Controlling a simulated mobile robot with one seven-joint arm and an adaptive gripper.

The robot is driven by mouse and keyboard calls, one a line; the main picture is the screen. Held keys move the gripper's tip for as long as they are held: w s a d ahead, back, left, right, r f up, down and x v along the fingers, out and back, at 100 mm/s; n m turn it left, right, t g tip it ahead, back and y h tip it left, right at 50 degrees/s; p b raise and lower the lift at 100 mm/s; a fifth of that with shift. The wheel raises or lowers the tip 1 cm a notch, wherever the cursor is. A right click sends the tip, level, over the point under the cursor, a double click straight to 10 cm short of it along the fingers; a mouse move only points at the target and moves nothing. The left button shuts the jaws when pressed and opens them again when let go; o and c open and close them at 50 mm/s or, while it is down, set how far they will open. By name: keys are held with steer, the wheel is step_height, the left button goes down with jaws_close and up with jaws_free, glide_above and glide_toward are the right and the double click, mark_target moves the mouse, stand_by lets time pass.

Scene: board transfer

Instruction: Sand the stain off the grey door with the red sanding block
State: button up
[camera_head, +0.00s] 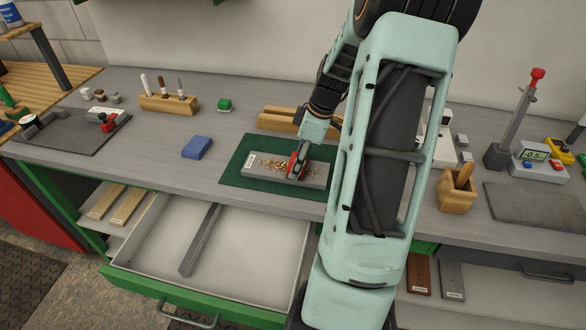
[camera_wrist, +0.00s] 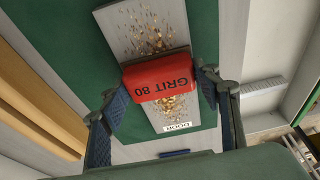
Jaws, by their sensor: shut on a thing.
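The grey door (camera_head: 262,163) lies flat on a green mat (camera_head: 233,177) on the bench, with a white label at its left end. A speckled brown and orange stain (camera_head: 280,163) spreads over its middle; it also shows in the wrist view (camera_wrist: 150,35). My gripper (camera_head: 299,160) is shut on the red sanding block (camera_wrist: 159,77), marked GRIT 80, with one finger on each side. The block is over the stain, at or very near the door's surface; I cannot tell if they touch. The block hides part of the stain.
A blue block (camera_head: 197,147) lies left of the mat. A wooden rack (camera_head: 285,120) stands behind the mat. A wooden box (camera_head: 458,190) stands to the right. An open drawer (camera_head: 245,240) below the bench front holds a long grey bar (camera_head: 201,240).

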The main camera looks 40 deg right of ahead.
mark_target(282, 167)
steer(key=shift+w+a, duration=1.3)
steer(key=shift+w, duration=0.1)
step_height(282, 167, up, 7)
steer(key=p, duration=0.4)
stand_by(0.5)
